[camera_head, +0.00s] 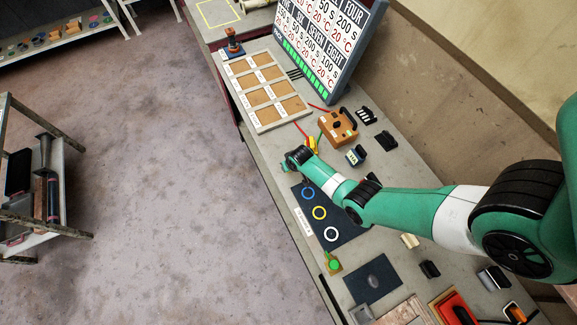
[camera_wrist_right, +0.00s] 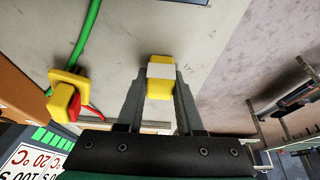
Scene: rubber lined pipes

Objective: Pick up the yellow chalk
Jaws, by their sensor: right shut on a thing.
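The yellow chalk (camera_wrist_right: 159,87), a short yellow block with a white band around its middle, is between the two dark fingers of my right gripper (camera_wrist_right: 160,78) in the right wrist view. The fingers are shut on its sides. In the head view my right gripper (camera_head: 291,163) is over the front edge of the bench, and the chalk cannot be made out there. Whether the chalk touches the bench is hard to tell. My left gripper is not in view.
A yellow and red connector (camera_wrist_right: 66,97) with a green cable lies close to the left of the gripper. A dark mat with coloured rings (camera_head: 320,213), a wooden box (camera_head: 338,127) and a sectioned tray (camera_head: 262,90) are on the bench nearby. Open floor (camera_head: 165,165) lies left.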

